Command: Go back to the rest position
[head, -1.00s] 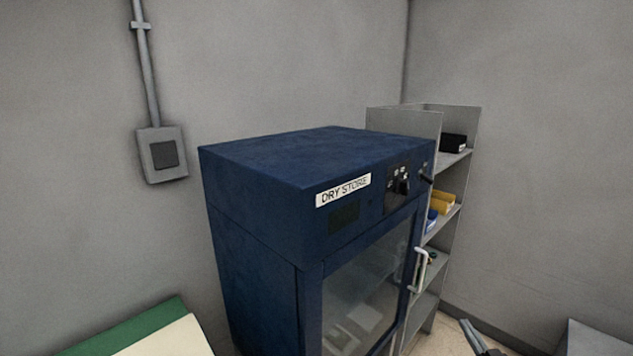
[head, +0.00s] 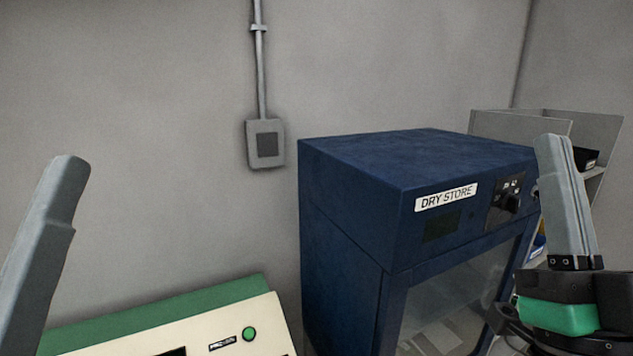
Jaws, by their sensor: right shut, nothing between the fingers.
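My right gripper (head: 554,145) stands upright at the right of the head view, its grey fingers together and empty. Its black and green wrist shows below, in front of the dry store cabinet's right side. The grey finger part of my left gripper (head: 68,170) rises at the left edge, tilted to the right. The rest of it is out of the picture, so I cannot tell whether it is open.
A blue dry store cabinet (head: 400,165) with a glass door stands right of centre. A shelf unit (head: 520,124) is behind it. A cream and green machine (head: 275,315) with a green button is at the bottom. A conduit box (head: 265,155) is on the grey wall.

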